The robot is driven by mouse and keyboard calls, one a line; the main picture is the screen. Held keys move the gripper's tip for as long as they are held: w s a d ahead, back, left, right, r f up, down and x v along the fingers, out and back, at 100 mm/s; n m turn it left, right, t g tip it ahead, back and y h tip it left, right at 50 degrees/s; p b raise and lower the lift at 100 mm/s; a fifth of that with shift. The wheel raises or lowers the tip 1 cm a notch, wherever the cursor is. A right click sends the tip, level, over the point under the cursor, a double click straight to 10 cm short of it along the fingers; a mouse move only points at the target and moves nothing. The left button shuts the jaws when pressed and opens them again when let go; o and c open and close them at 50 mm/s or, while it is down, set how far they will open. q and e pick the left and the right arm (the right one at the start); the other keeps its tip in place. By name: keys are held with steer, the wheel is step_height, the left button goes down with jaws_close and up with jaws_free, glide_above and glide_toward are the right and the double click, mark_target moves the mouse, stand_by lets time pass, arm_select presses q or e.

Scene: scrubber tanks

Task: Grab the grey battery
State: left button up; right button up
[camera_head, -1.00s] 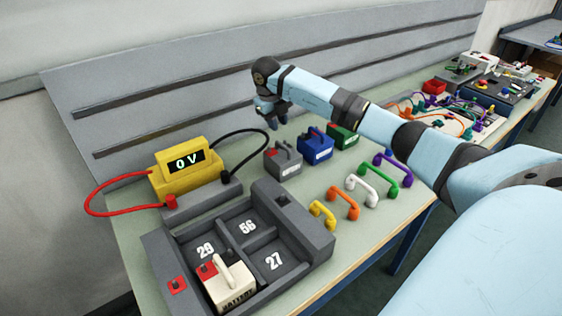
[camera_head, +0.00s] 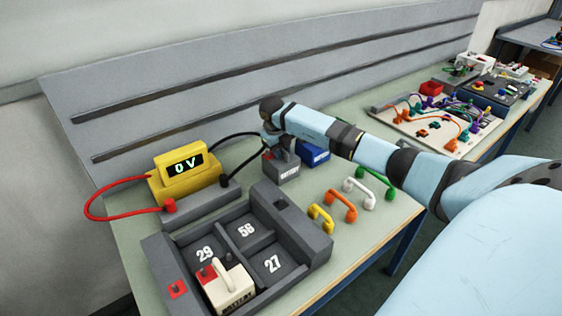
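The grey battery (camera_head: 287,174) stands upright on the table in the head view, right of the black cable and behind the tray. My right gripper (camera_head: 277,146) is directly over its top and hides most of its handle. Whether the fingers are around the handle or just above it I cannot tell, nor whether they are open or shut. A blue battery (camera_head: 315,155) stands right beside the grey one, partly covered by my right arm. My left gripper is not in view.
A grey tray (camera_head: 318,250) with numbered compartments holds a white battery (camera_head: 228,287) in front. A yellow meter (camera_head: 185,176) reading 0 V stands at left with red and black cables. Yellow, orange, white and green handles (camera_head: 363,194) lie to the right. A cabled board (camera_head: 430,125) is farther right.

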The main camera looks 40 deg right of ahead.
jaws_close()
steer(key=shift+r, duration=0.1)
stand_by(1.1)
steer(key=shift+r, duration=0.15)
steer(key=shift+w+d, duration=0.1)
